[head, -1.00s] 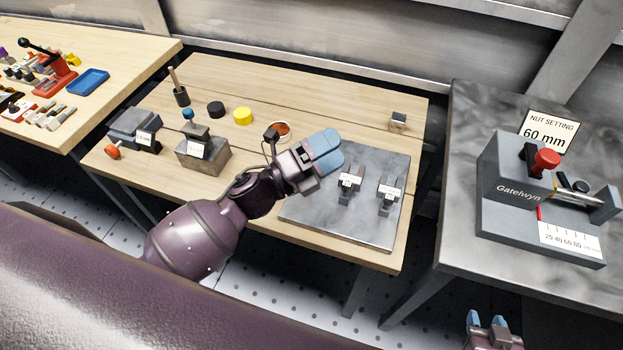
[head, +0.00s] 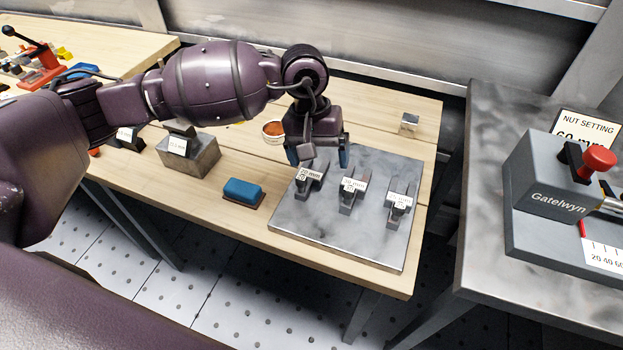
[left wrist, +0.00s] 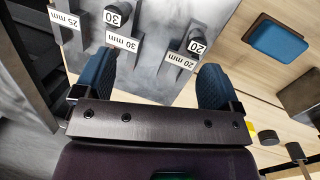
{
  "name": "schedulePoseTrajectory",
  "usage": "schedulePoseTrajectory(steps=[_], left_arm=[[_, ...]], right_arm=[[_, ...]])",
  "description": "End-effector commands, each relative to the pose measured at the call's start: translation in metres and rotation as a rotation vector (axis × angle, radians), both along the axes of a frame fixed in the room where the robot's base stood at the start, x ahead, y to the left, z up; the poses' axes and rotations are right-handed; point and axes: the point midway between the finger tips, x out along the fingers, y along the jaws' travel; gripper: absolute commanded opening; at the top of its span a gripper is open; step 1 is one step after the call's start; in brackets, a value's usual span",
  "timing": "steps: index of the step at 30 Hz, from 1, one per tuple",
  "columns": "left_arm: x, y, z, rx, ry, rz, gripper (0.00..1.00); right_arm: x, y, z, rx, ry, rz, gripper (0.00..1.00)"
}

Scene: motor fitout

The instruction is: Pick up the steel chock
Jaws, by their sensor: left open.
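Several grey metal pieces stand on the grey plate (head: 330,238). They are the 20 mm piece (head: 306,187), the 30 mm piece (head: 349,197) and the right-hand piece (head: 398,205), which reads 25 mm in the left wrist view (left wrist: 72,30). No label says steel chock; I cannot tell which piece it is. My left gripper (head: 318,158) is open, pointing down, just behind and above the 20 mm piece. In the left wrist view, the empty jaws (left wrist: 155,82) show the 20 mm piece (left wrist: 178,60) beyond them, nearer the right finger. My right gripper is out of view.
A small metal-topped block (head: 409,122) sits at the back right of the wooden table. A blue-topped block (head: 243,191) lies left of the plate, a large grey block (head: 190,155) farther left. An orange-filled cup (head: 273,131) is close to my left gripper. The Gatelwyn device (head: 560,190) stands right.

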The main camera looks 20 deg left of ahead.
Motion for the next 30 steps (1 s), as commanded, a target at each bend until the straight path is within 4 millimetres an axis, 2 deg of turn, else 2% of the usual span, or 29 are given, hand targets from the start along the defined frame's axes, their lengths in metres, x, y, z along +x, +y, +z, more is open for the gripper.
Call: schedulePoseTrajectory(steps=[3,7,11,19,26,30], left_arm=[[0.018,0.021,0.001,0.124,-0.068,-0.082,0.89],[0.026,0.032,0.004,0.187,-0.1,-0.121,0.89],[0.028,0.034,-0.003,0.198,-0.105,-0.129,0.89],[0.027,0.033,-0.041,0.194,-0.101,-0.127,0.89],[0.028,0.033,-0.054,0.192,-0.105,-0.126,0.89],[0.028,0.031,-0.07,0.192,-0.101,-0.127,0.89]], right_arm=[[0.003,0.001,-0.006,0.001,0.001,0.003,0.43],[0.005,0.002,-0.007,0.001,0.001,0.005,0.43],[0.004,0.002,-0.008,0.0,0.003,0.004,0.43],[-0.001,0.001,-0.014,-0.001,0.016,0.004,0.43],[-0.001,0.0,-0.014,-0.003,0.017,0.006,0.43],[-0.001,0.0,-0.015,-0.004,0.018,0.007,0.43]])
